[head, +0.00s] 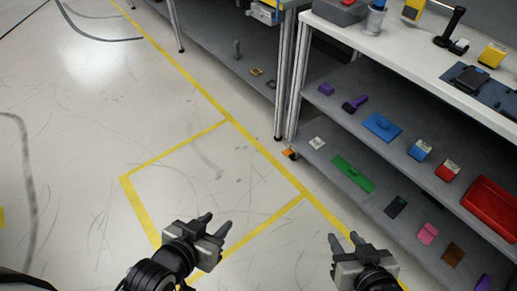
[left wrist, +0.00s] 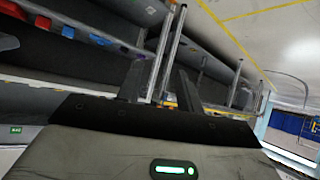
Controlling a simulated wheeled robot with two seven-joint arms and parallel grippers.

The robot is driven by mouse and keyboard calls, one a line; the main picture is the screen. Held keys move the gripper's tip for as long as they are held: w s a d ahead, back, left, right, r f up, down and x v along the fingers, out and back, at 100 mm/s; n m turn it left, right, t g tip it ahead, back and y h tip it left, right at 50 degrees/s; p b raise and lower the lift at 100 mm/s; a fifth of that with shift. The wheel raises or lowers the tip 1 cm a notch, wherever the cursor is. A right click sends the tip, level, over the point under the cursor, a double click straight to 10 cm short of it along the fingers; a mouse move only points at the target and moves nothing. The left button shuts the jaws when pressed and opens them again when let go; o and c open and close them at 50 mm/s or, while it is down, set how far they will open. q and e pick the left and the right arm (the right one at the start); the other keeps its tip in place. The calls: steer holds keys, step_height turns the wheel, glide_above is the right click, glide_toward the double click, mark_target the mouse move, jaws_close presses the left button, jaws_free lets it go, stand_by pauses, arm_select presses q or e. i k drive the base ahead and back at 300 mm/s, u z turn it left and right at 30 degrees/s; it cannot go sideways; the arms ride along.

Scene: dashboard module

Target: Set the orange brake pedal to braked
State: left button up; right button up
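The small orange brake pedal (head: 288,153) shows in the head view at the foot of the shelf's near corner post, by a dark caster close to the floor. It is too small to tell its tilt. My left gripper (head: 213,222) is over the floor, below and left of the pedal in the picture, open and empty. Its two dark fingers stand apart in the left wrist view (left wrist: 160,85). My right gripper (head: 345,237) is below and right of the pedal, open and empty. Neither gripper touches the pedal. I cannot make out the pedal in the left wrist view.
The shelf unit (head: 328,131) on the right holds several coloured parts and a red bin (head: 494,205). A second bench (head: 225,57) stands behind it, with a gap between. Yellow tape (head: 170,147) marks the floor, which is clear on the left.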

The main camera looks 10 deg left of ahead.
mark_target(287, 152)
steer(key=u, duration=1.5)
steer(key=i, duration=1.15)
steer(key=z, duration=2.75)
